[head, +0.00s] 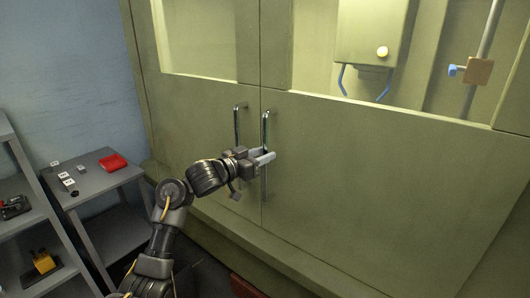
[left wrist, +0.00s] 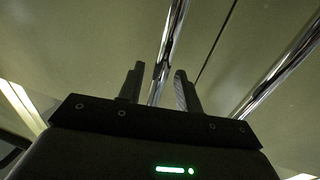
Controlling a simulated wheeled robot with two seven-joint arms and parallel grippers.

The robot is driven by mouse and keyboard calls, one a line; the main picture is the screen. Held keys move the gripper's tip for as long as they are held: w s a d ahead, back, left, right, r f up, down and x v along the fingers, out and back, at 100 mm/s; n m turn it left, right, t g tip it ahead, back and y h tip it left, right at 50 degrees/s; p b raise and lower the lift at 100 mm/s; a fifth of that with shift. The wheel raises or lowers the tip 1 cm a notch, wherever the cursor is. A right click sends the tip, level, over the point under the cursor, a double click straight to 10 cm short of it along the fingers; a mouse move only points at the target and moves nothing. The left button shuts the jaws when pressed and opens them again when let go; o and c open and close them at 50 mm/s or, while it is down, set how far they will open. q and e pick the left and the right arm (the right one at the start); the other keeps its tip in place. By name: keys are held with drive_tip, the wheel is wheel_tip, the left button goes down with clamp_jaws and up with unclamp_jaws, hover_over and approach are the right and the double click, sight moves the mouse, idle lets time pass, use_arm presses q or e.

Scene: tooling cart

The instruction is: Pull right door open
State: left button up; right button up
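The green cabinet's right door (head: 380,180) looks closed, flush with the left door (head: 195,110) along the seam. The right door's upright chrome handle (head: 265,128) stands just right of the seam. The left door's handle (head: 237,124) is beside it. My left gripper (head: 268,157) is at the lower part of the right door's handle. In the left wrist view, this gripper (left wrist: 158,88) has its fingers apart, with a chrome bar (left wrist: 167,50) between them and gaps visible beside it. The other bar (left wrist: 280,70) lies outside the fingers. My right gripper is not in view.
A grey side table (head: 100,180) with a red tray (head: 113,162) and small parts stands at the left, beside a shelf (head: 25,225). Windows in the doors' upper parts show a box (head: 372,35) and a blue-knobbed clamp on a rod (head: 478,71).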

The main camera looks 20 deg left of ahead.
use_arm(q)
drive_tip(key=shift+w+d, duration=0.35)
drive_tip(key=shift+w, duration=0.15)
clamp_jaws()
